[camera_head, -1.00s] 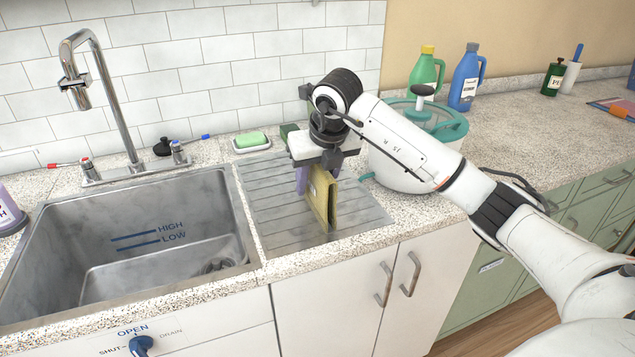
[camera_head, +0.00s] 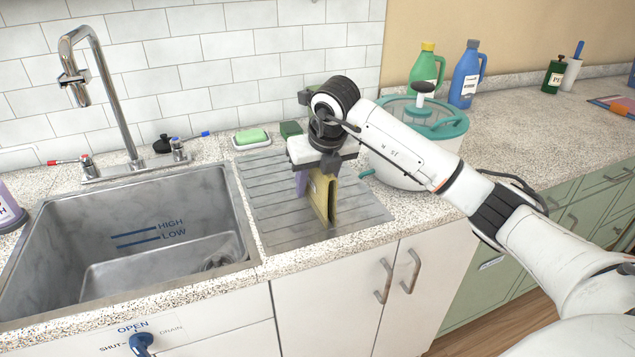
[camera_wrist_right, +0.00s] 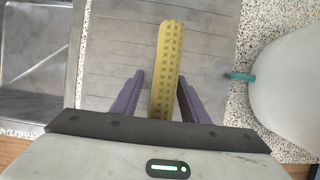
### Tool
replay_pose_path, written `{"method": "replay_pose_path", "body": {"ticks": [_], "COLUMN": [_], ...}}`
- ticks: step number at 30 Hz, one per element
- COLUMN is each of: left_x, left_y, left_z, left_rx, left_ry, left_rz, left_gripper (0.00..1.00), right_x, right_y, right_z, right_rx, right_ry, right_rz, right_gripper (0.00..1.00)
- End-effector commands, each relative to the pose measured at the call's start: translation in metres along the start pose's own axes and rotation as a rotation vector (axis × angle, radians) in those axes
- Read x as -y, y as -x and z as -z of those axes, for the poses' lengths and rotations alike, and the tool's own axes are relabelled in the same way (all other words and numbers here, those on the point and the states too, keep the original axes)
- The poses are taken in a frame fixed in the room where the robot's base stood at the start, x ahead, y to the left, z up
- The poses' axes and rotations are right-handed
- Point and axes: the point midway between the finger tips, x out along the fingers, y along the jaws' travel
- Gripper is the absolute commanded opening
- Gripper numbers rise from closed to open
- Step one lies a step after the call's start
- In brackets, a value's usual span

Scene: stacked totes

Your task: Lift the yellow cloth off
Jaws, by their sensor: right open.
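The yellow cloth (camera_head: 322,192) stands as a narrow upright fold on the grooved drainboard, below my right gripper. In the right wrist view the textured yellow cloth (camera_wrist_right: 166,70) runs between the two purple fingers. My left gripper is not in view.
The grooved drainboard (camera_head: 270,210) lies right of the steel sink (camera_head: 100,215). A white pot (camera_head: 395,165) with a teal lid stands close on the right. A green soap bar (camera_head: 251,136) on a dish and a dark green block (camera_head: 291,130) are behind.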

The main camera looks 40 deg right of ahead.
Motion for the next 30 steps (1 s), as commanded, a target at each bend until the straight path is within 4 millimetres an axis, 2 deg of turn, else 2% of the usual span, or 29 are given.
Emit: {"method": "replay_pose_path", "body": {"ticks": [4,12,19,23,30], "left_x": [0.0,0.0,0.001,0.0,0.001], "left_y": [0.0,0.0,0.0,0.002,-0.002], "left_z": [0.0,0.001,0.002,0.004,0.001], "left_rx": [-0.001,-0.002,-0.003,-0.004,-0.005], "left_ry": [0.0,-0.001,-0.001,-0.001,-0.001], "left_rz": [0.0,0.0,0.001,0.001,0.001], "left_gripper": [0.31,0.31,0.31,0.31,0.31], "right_x": [0.0,0.0,0.0,0.0,0.0], "right_y": [0.0,0.0,0.001,0.011,0.055], "right_z": [0.0,0.0,-0.001,-0.005,-0.024], "right_rx": [0.0,0.0,0.001,0.004,0.007], "right_ry": [0.0,0.0,-0.001,-0.002,-0.001], "right_rz": [0.0,0.0,0.0,-0.001,-0.002], "right_gripper": [0.41,0.0,0.0,0.0,0.0]}}
